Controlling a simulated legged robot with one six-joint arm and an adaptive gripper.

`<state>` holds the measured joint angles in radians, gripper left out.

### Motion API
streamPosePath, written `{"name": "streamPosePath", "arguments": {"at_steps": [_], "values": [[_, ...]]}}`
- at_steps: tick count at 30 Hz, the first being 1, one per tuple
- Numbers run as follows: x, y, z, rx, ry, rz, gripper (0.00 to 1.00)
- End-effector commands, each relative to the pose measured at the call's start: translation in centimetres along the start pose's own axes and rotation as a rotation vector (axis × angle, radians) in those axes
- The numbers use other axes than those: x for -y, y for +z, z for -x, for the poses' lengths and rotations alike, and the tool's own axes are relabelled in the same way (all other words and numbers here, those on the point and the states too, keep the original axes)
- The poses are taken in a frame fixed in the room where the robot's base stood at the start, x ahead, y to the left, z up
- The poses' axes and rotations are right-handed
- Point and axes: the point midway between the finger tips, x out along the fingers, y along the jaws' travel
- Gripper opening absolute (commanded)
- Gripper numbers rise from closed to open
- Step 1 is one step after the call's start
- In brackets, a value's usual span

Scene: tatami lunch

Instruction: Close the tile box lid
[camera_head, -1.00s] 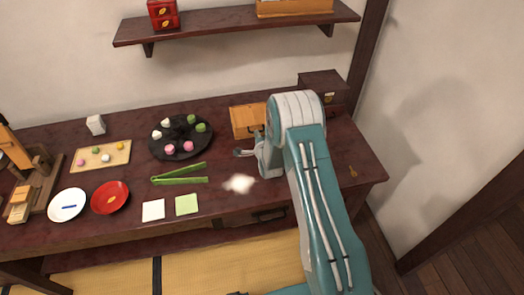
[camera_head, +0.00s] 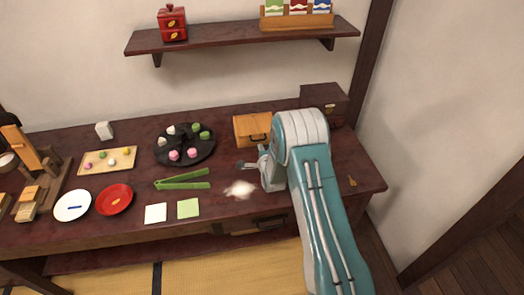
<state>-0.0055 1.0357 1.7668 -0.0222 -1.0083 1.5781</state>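A light wooden box (camera_head: 251,129) with a dark handle on its front stands at the back of the dark red table, and its top looks flat. A dark brown box (camera_head: 322,103) with a small metal clasp stands right of it, partly hidden behind my arm, and looks shut. I cannot tell for sure which one is the tile box. My gripper (camera_head: 251,165) is low over the table, in front of the wooden box and apart from it. It is seen small and partly hidden by my wrist, so its opening is unclear. I see nothing held in it.
A whitish blurred patch (camera_head: 240,189) lies in front of my gripper. Green tongs (camera_head: 182,181), a black round tray (camera_head: 185,155) of sweets and two plates are on the left. A small key-like item (camera_head: 352,181) lies at right. A shelf (camera_head: 235,39) hangs above.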

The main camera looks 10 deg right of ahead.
Motion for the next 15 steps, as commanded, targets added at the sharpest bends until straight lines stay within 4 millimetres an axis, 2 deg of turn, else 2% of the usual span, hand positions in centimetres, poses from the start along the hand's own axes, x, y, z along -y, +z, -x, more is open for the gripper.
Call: {"name": "streamPosePath", "arguments": {"at_steps": [8, 15], "values": [[0.0, 0.0, 2.6, 0.0, 0.002, 0.0, 0.0], [-0.1, 0.0, 6.0, 0.0, 0.003, 0.0, 0.0]]}}
